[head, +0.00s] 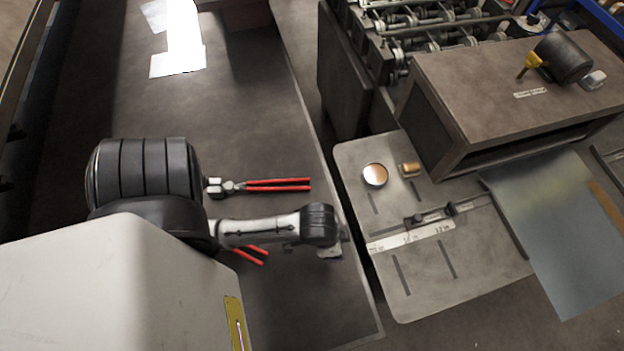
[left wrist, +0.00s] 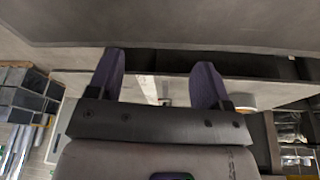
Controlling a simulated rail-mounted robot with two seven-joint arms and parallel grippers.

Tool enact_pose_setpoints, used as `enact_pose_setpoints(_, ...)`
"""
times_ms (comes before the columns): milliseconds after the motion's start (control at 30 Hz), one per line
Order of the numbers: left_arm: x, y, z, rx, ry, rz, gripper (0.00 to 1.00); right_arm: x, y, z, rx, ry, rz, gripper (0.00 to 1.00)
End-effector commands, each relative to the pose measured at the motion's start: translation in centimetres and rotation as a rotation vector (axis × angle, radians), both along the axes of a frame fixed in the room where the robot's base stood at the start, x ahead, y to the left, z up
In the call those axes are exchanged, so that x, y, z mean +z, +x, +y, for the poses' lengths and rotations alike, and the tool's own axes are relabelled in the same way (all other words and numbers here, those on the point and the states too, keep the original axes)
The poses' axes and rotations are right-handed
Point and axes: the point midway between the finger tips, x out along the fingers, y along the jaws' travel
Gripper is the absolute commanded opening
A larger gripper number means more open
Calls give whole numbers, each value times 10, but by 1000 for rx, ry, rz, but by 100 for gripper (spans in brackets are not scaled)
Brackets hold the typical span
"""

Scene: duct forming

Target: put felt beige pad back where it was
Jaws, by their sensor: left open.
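A small tan block (head: 410,169), which may be the beige felt pad, lies on the grey side plate (head: 440,270) at right. It is beside a round, shiny copper-toned disc (head: 375,174). I cannot make out a felt texture. My left gripper (head: 332,251) is over the right edge of the dark table, left of the plate and apart from the block; its fingers are mostly hidden in the head view. In the left wrist view my left gripper (left wrist: 158,78) has its two purple fingers spread with nothing between them. My right gripper is not in view.
Red-handled pliers (head: 265,185) and another red-handled tool (head: 248,255) lie on the dark table (head: 240,80). A ruler and slide (head: 412,236) cross the plate. A brown machine housing (head: 500,85) and a hanging metal sheet (head: 565,235) stand at right.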

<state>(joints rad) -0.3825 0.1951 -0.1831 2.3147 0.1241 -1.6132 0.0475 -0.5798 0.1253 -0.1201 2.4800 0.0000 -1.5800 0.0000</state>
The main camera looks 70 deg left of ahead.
Motion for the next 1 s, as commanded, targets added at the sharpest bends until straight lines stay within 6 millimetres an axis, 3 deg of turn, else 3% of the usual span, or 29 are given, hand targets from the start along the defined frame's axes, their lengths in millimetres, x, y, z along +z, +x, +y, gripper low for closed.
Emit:
enact_pose_setpoints(33, 4, -16, 2, 18, 4, -5, 73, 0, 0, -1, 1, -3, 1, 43)
enact_pose_setpoints(100, 11, -30, 6, 37, 18, -17, 73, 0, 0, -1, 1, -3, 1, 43)
enact_pose_setpoints(300, 22, -53, 14, 69, 45, -34, 73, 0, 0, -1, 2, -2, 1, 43)
enact_pose_setpoints(1000, 23, -56, 15, 72, 50, -36, 73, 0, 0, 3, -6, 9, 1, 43)
